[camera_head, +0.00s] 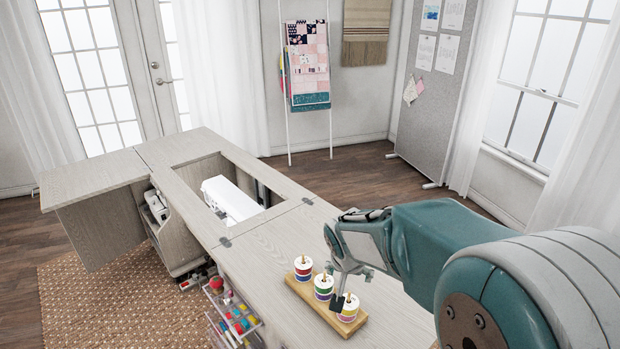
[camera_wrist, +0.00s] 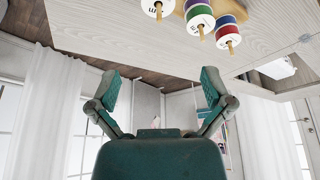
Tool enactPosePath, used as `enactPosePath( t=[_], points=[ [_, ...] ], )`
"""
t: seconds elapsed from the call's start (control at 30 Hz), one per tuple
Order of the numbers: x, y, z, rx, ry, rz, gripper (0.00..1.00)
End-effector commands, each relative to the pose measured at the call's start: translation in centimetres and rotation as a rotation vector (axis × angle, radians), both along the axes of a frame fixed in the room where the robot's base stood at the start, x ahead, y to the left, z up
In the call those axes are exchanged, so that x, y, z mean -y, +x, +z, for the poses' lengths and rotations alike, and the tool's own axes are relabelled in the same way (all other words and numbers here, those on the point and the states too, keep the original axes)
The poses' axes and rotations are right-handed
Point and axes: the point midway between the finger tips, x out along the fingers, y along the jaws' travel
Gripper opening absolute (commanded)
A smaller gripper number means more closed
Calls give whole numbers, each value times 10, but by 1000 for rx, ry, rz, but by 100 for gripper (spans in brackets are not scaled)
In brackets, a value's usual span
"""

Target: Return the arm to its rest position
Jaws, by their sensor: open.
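My arm (camera_head: 435,240) reaches in from the right in the head view, over the pale wooden cabinet top. My gripper (camera_head: 342,290) hangs from its end, and its dark fingertips overlap the nearest thread spool (camera_head: 349,313) in that view. In the wrist view my gripper (camera_wrist: 160,88) has its two green finger pads wide apart with nothing between them. The thread spools, including a red and blue one (camera_wrist: 229,30), appear beyond the fingertips at the top of that upside-down view, apart from the pads.
Three spools stand on pegs on a wooden base (camera_head: 312,301). A white sewing machine (camera_head: 232,199) sits in the cabinet opening (camera_head: 203,167). A clear drawer of coloured spools (camera_head: 236,318) is below the cabinet edge. Open floor (camera_head: 360,178) lies behind, before a grey pinboard (camera_head: 421,95).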

Motion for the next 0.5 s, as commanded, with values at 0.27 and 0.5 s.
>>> enactPosePath(
  t=[0.27,0.5],
  points=[
    [14,-58,56,26,-7,74,100],
    [21,-126,92,47,-12,175,100]
  ],
)
